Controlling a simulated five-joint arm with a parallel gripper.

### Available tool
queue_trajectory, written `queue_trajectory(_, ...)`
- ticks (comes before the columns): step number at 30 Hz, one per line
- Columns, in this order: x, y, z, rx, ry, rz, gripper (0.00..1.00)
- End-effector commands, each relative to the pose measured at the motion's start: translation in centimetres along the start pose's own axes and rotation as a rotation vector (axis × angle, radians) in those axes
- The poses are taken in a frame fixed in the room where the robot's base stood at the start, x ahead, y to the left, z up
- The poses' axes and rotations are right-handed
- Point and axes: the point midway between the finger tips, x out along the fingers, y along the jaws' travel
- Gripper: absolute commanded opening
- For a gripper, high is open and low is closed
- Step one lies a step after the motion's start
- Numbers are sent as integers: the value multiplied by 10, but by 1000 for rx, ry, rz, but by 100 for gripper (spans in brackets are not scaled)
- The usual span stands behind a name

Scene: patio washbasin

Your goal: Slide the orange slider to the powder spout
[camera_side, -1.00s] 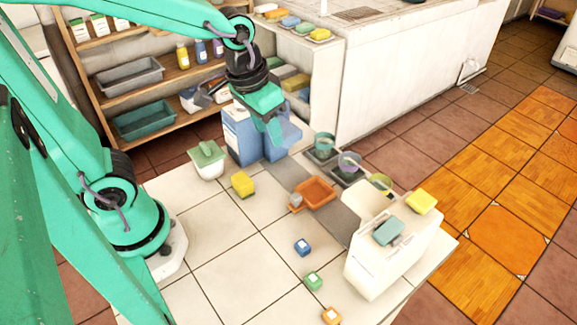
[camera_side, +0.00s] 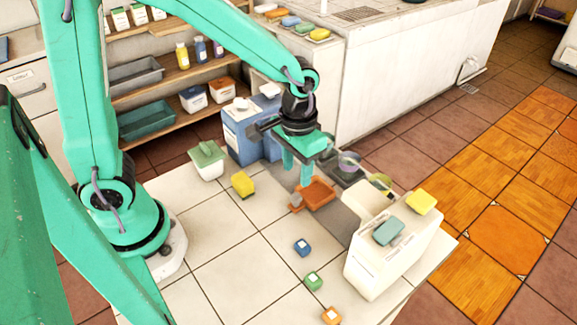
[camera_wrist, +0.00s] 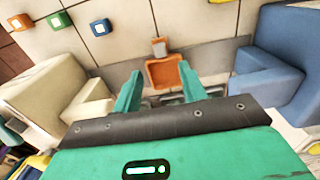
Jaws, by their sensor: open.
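The orange slider (camera_side: 318,195) is a shallow tray with a small grey tab, on a grey strip (camera_side: 341,222) between a blue dispenser (camera_side: 241,138) and a cream dispenser (camera_side: 385,262). It shows between my fingers in the wrist view (camera_wrist: 163,74). My gripper (camera_side: 297,178) points down, open and empty, over the slider's far left edge in the side view. I cannot tell whether the fingers touch it. The blue dispenser (camera_wrist: 278,60) is right and the cream one (camera_wrist: 50,100) left in the wrist view. I cannot tell which has the powder spout.
A yellow block (camera_side: 242,184), a green-lidded pot (camera_side: 208,163) and small blue (camera_side: 302,247), green (camera_side: 313,281) and orange (camera_side: 331,316) blocks sit on the tiles.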

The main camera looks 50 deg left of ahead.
Motion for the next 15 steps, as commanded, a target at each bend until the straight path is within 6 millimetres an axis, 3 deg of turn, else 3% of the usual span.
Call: queue_trajectory(15,48,-1,1,0,-5,-2,42)
